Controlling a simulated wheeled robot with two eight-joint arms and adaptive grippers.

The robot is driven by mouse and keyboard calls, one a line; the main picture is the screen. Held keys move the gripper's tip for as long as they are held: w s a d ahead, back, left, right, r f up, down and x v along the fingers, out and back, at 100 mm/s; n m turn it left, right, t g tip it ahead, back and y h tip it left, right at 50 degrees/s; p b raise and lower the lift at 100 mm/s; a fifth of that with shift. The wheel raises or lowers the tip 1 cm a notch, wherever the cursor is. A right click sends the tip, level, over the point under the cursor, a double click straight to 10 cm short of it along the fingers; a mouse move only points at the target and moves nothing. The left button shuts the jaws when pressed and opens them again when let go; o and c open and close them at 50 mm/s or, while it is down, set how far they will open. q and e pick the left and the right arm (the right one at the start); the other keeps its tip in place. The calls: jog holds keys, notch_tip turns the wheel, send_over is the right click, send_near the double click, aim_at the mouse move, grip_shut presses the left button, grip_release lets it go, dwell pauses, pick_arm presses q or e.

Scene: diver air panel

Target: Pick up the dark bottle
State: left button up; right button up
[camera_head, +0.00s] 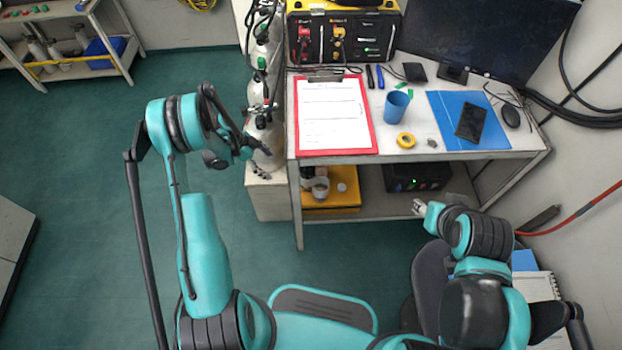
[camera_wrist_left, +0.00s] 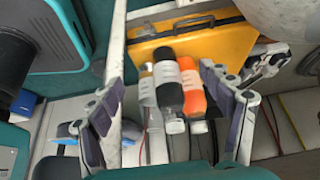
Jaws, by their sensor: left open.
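The dark bottle (camera_wrist_left: 168,92) is black with a white band and shows in the left wrist view, between and beyond my left gripper's fingers. An orange bottle (camera_wrist_left: 193,92) with a white band is right beside it, and a paler bottle is partly hidden on its other side. My left gripper (camera_head: 252,150) is open and empty in the head view, left of the bench's front corner. Its spread fingers frame the bottles in the wrist view, with no clear contact. In the head view the dark bottle cannot be made out clearly. My right gripper (camera_head: 420,208) is small at the bench's right front, its jaws unclear.
A yellow case (camera_head: 345,196) lies on the lower shelf below the bench (camera_head: 425,152). Gas cylinders (camera_head: 262,130) stand left of the bench. A clipboard (camera_head: 333,115), blue cup (camera_head: 396,107) and yellow tape roll (camera_head: 406,141) are on top. Open floor lies to the left.

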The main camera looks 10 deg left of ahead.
aim_at(305, 168)
pick_arm(q)
jog(key=w+d+f+b, duration=0.1)
jog(key=d, duration=0.3)
jog(key=w+d+f+b, duration=0.1)
jog(key=d+f+b, duration=0.1)
jog(key=d, duration=0.2)
jog(key=w+d+f+b, duration=0.1)
jog(key=w+d+b, duration=0.1)
jog(key=d, duration=0.3)
jog(key=shift+d+f, duration=0.1)
jog(key=shift+f, duration=0.1)
jog(key=shift+s, duration=0.1)
jog(key=shift+c, duration=1.3)
jog(key=shift+r, duration=0.1)
grip_shut()
jog(key=shift+r, duration=0.1)
